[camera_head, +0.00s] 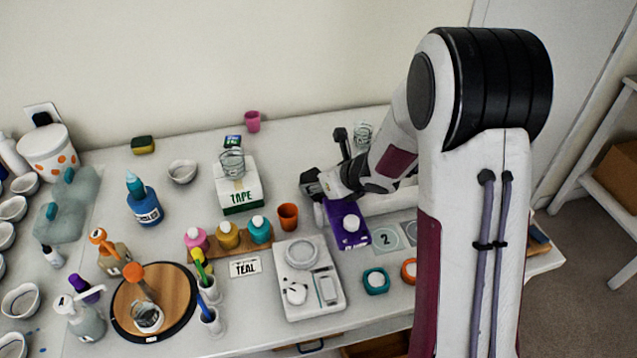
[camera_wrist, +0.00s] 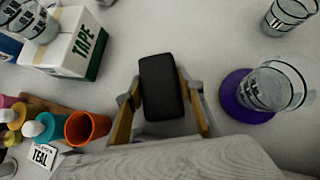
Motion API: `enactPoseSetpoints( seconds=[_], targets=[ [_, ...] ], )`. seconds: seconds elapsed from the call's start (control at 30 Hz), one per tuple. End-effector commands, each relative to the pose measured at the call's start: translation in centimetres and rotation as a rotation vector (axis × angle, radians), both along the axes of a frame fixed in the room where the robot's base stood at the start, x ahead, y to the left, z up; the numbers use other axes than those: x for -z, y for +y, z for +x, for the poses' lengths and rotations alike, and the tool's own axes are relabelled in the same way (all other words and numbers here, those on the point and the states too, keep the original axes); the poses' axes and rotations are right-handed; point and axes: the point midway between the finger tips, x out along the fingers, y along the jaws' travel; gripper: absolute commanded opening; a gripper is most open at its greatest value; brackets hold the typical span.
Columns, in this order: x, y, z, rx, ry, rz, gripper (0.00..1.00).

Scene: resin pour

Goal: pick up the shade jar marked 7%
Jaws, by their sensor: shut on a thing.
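My gripper (camera_wrist: 162,110) is shut on a black block (camera_wrist: 163,85), which shows between its two fingers in the wrist view. I cannot tell whether it belongs to a jar. In the head view my gripper (camera_head: 313,184) is low over the table, right of the tape box. Clear glass jars with dark marks stand apart from it. Glass also shows in the head view on the box (camera_head: 232,163) and at the back (camera_head: 363,136). No 7% mark is readable.
The tape box (camera_head: 238,190) and an orange cup (camera_head: 288,217) are left of my gripper. A purple slab (camera_head: 347,238) and a white scale (camera_head: 310,296) lie in front. Coloured bottles (camera_head: 227,236) stand on a wooden rack. The back of the table is mostly clear.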

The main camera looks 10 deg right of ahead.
Motion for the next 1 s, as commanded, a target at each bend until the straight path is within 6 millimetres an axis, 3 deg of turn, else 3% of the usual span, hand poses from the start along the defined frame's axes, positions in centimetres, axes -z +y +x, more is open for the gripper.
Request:
enactPoseSetpoints(
  seconds=[0.57,0.6,0.63,1.0],
  targets=[
    [0.51,0.00,0.02,0.000,-0.001,0.000,0.16],
    [0.47,0.00,0.02,0.001,-0.001,0.000,0.48],
    [0.47,0.00,0.02,0.000,-0.001,0.000,0.54],
    [0.43,0.00,0.02,-0.001,-0.001,0.000,0.54]
  ],
)
